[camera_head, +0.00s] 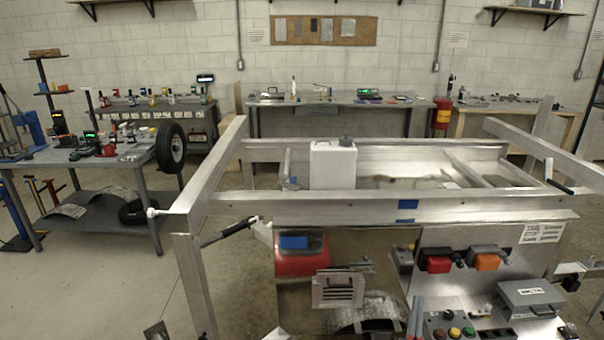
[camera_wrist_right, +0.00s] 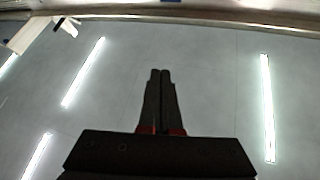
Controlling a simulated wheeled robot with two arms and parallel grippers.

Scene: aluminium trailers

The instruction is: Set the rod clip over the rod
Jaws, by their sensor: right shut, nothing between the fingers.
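My right gripper (camera_wrist_right: 160,75) is shut and empty in the right wrist view, its two dark fingers side by side. Nothing is near its tips except a plain grey surface with bright strips. In the head view, a dark rod (camera_head: 228,232) slants along the left front of the aluminium frame (camera_head: 350,212). A pale piece (camera_head: 262,231) sits beside its upper end; I cannot tell whether it is the rod clip. A second dark rod (camera_head: 560,186) shows at the right side of the frame. I cannot make out my left gripper.
A white box with a dark cap (camera_head: 333,163) stands inside the frame. Below are a red tank (camera_head: 300,262), a grey slotted bracket (camera_head: 338,290), and a panel with red and orange lights (camera_head: 487,262). A grey lidded box (camera_head: 532,297) is at lower right. Floor at left is open.

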